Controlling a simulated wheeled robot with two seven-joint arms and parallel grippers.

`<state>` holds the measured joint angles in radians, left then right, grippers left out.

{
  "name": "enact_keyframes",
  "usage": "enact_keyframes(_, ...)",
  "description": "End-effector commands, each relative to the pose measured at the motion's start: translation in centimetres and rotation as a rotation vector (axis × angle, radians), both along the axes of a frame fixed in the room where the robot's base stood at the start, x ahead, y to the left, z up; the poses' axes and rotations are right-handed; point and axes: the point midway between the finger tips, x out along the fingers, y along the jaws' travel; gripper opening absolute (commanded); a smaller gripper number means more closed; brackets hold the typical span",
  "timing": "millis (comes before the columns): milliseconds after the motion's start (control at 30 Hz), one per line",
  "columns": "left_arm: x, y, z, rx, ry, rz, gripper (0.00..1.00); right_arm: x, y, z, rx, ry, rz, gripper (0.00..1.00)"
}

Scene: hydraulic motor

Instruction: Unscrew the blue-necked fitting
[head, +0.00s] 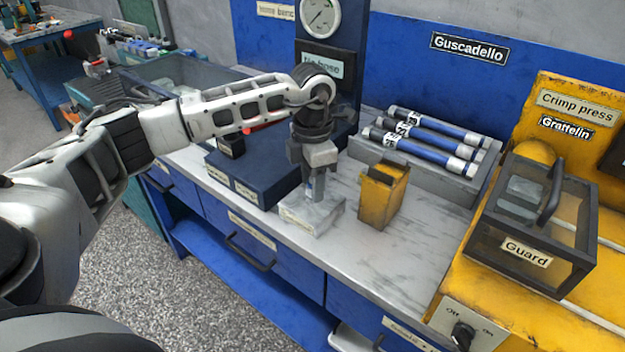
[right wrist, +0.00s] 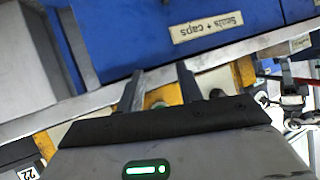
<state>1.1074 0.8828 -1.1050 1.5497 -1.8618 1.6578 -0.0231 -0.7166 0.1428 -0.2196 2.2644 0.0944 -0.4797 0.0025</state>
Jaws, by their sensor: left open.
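My left gripper (head: 315,182) points straight down over a small grey block (head: 325,218) on the bench, with its jaws open. A small patch of blue (head: 309,188) shows at its fingertips, just above the block. It may be the neck of the blue-necked fitting, but the gripper hides most of it, and I cannot tell whether the fingers touch it. My right gripper (right wrist: 162,86) shows in the right wrist view with its two dark fingers apart and nothing visibly held. It is not in the head view.
A yellow holder (head: 382,197) stands just right of the block. A grey rack (head: 440,178) of blue tubes lies behind it. A dark blue box (head: 232,175) is at the left. The yellow crimp press (head: 560,115) with its guard (head: 528,256) fills the right. The front bench strip is clear.

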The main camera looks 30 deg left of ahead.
Motion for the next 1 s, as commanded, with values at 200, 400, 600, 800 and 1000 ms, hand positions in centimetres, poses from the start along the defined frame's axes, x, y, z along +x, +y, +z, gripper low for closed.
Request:
enact_keyframes(200, 0.0, 0.0, 0.0, 0.000, 0.000, 0.001, 0.24, 0.0, 0.0, 0.0, 0.000, 0.000, 0.000, 0.36)
enact_keyframes(400, 0.0, 0.0, -0.1, 0.000, 0.000, 0.003, 0.00, 0.0, 0.0, 0.0, 0.000, 0.000, 0.000, 0.36)
enact_keyframes(600, -0.1, -0.1, 0.2, 0.000, 0.002, 0.221, 0.00, 0.0, 0.0, 0.9, 0.000, 0.000, 0.000, 0.36)
enact_keyframes(800, -0.1, -0.1, 0.1, -0.001, 0.003, 0.473, 0.00, 0.0, 0.0, 1.5, 0.000, 0.000, 0.000, 0.36)
enact_keyframes(1000, 0.0, -0.1, 0.0, 0.000, 0.001, 0.504, 0.00, 0.0, 0.0, 1.4, 0.000, 0.000, 0.000, 0.36)
